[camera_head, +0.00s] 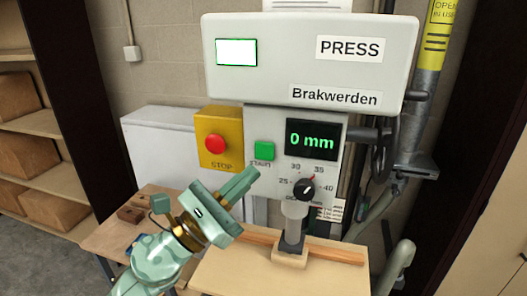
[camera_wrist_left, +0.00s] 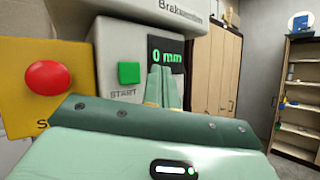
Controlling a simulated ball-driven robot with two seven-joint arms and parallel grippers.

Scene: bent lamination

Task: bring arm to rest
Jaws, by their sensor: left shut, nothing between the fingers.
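My left gripper (camera_head: 250,178) is shut and empty in the head view. Its fingertips are just below the green START button (camera_head: 264,150) of the press; I cannot tell whether they touch the panel. In the left wrist view the shut fingers (camera_wrist_left: 162,78) stand upright just right of the START button (camera_wrist_left: 129,73), below the display (camera_wrist_left: 166,54), which reads 0 mm. The press (camera_head: 307,60) also has a red STOP button (camera_head: 215,144) on a yellow box and a black dial (camera_head: 304,189). My right gripper shows in neither view.
A wooden table (camera_head: 225,275) lies under the press ram (camera_head: 292,225), with a small wooden block (camera_head: 289,258) below it. A side table with small brown pieces (camera_head: 131,214) is at the left. Shelves with boxes (camera_head: 17,97) stand far left. A grey pipe (camera_head: 400,262) runs at the right.

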